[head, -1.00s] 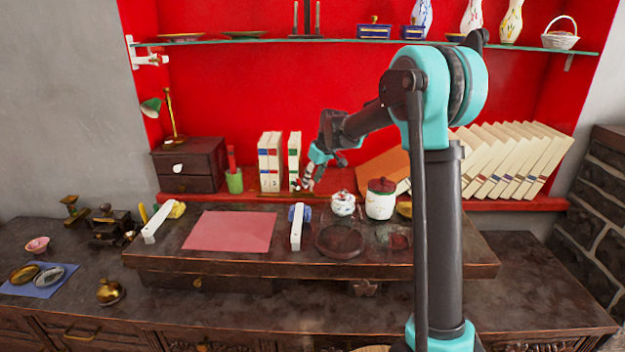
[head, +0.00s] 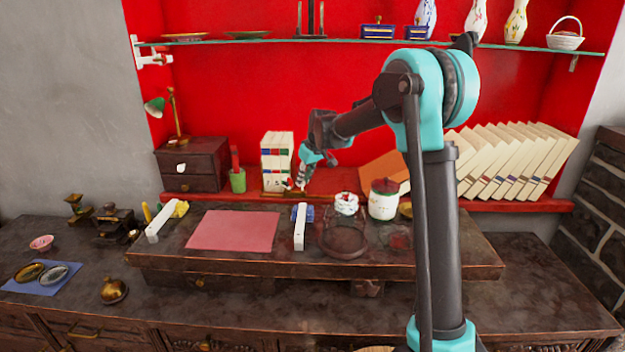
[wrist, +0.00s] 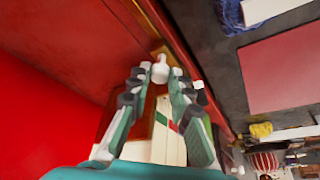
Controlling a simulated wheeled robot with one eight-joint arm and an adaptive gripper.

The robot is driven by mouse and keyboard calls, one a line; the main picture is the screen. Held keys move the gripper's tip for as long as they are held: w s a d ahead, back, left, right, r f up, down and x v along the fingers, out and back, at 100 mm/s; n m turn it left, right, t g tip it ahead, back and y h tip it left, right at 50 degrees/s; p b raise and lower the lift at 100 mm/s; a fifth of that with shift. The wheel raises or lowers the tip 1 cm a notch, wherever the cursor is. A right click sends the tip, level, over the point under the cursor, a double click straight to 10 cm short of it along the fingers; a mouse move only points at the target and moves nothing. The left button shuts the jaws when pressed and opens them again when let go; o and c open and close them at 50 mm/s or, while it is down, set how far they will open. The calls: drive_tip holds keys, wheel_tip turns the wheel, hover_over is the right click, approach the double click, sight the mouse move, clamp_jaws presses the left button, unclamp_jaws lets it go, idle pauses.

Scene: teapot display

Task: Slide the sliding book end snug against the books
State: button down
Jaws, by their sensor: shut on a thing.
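The books (head: 277,160) stand upright on the red ledge as one block, with no gap showing between them. My gripper (head: 301,184) is low at their right side. In the wrist view my gripper (wrist: 161,76) has its fingertips closed on a small white knob (wrist: 160,70), which I take to be the sliding book end's handle. The rest of the book end is mostly hidden by the fingers and the books. Cream book covers with red and green marks (wrist: 170,135) show between the fingers. I cannot tell whether the book end touches the books.
A green cup (head: 237,181) and a dark drawer box (head: 192,164) stand left of the books. A white jar (head: 383,200) and a lidded pot (head: 346,203) stand to the right. Leaning books (head: 515,160) fill the ledge's right end. A glass shelf (head: 350,42) spans above.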

drive_tip(key=c, duration=1.4)
unclamp_jaws()
drive_tip(key=shift+a, duration=0.15)
drive_tip(key=shift+o, duration=0.2)
drive_tip(key=v, duration=1.2)
